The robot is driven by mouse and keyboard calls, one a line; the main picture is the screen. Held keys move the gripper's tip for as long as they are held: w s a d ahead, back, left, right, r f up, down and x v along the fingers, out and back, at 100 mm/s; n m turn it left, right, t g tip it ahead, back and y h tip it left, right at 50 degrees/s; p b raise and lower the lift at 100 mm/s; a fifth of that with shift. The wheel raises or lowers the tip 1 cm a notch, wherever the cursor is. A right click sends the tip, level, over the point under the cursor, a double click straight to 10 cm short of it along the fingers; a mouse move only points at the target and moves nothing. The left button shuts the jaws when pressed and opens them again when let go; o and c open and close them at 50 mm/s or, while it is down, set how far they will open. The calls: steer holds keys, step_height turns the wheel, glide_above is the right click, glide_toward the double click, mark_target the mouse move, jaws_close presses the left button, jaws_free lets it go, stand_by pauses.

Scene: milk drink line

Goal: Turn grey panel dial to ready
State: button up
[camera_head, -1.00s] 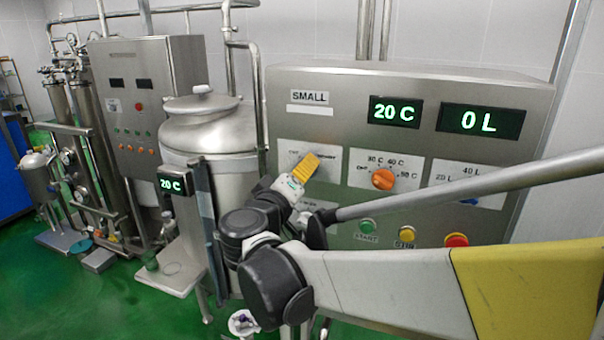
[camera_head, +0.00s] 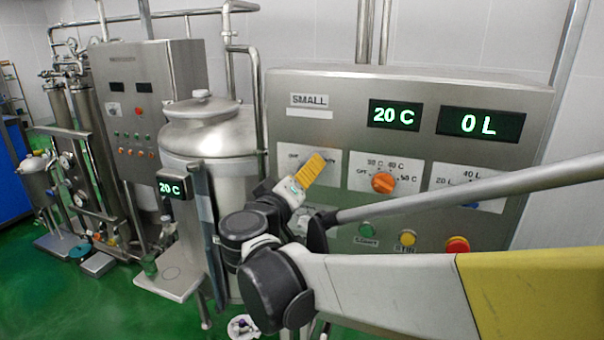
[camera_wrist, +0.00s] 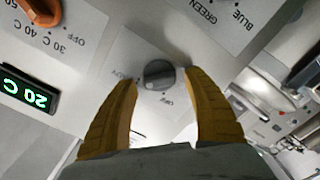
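The grey panel dial (camera_wrist: 159,75) sits on a white label plate in the wrist view, between and just beyond my two yellow fingertips. Its label shows "OFF" on one side and a partly readable word on the other. My gripper (camera_wrist: 163,95) is open around the dial's sides, with visible gaps to both fingers. In the head view my gripper (camera_head: 311,170) is at the panel's upper left plate (camera_head: 327,160) and hides the dial there.
The steel SMALL panel (camera_head: 345,98) also carries an orange dial (camera_head: 383,182), a blue dial (camera_head: 469,204), and green (camera_head: 369,229), yellow (camera_head: 407,237) and red (camera_head: 457,245) buttons. A steel tank (camera_head: 206,130) stands close on the left.

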steer(key=shift+s, duration=0.1)
steer(key=v, duration=1.2)
steer(key=shift+d, duration=0.1)
steer(key=s+d+f+m+g+b, duration=0.25)
steer(key=d+f+g+b, duration=0.35)
steer(key=d+f+b, duration=0.9)
steer(key=s+d+f+g+y+b, duration=0.1)
steer(key=s+d+f+y+b, duration=0.1)
steer(key=f, duration=0.7)
steer(key=s+d+f+m+g+y+b, duration=0.1)
steer(key=s+d+f+y+b, duration=0.1)
steer(key=s+f, duration=0.5)
steer(key=s+d+f+m+g+y+b, duration=0.1)
steer(key=s+d+f+y+b, duration=0.1)
steer(key=f, duration=0.9)
steer(key=s+d+b, duration=0.1)
steer(key=s+b, duration=0.1)
steer(key=b, duration=0.1)
steer(key=shift+s+d+f+g, duration=0.25)
steer(key=shift+s+f+g, duration=0.15)
